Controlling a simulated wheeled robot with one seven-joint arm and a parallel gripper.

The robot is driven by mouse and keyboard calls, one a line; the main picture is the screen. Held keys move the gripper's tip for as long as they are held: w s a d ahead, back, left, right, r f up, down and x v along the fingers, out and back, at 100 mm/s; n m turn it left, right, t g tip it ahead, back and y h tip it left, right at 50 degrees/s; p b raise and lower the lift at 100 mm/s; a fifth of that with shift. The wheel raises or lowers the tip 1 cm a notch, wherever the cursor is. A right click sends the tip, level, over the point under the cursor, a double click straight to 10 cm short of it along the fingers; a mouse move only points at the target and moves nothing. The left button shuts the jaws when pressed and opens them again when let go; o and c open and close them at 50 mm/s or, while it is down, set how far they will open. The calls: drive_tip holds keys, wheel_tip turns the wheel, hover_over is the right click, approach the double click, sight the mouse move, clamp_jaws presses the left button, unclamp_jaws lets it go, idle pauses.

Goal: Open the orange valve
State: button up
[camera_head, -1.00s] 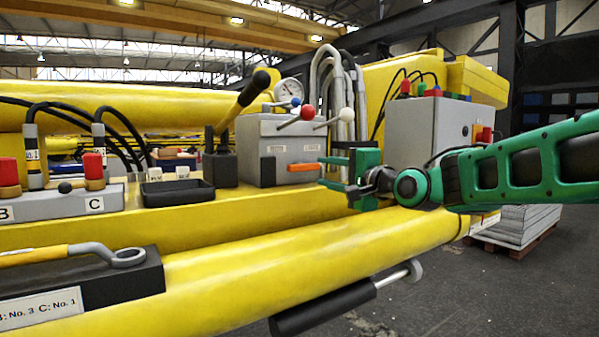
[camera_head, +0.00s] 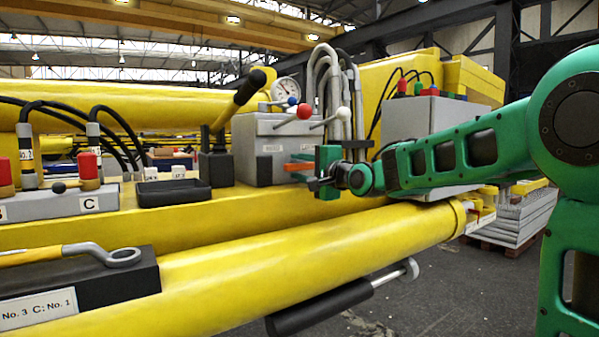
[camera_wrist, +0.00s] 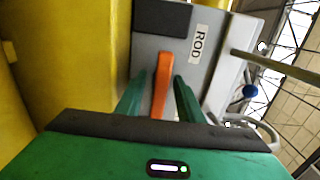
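The orange valve (camera_head: 297,167) is a short flat handle on the front of a grey control box (camera_head: 258,150). In the wrist view the orange handle (camera_wrist: 162,86) lies between the two green fingers of my gripper (camera_wrist: 157,97). A gap shows between the handle and each finger, so the gripper looks open around it. In the head view my gripper (camera_head: 314,172) is at the handle's right end and hides part of it.
Levers with a red knob (camera_head: 304,111) and a white knob (camera_head: 343,113) stick out above the valve. Grey hoses (camera_head: 325,85) rise behind. A yellow boom cylinder (camera_head: 300,250) runs below. A black tray (camera_head: 174,192) sits to the left.

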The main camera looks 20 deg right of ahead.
drive_tip(key=shift+c, duration=0.6)
clamp_jaws()
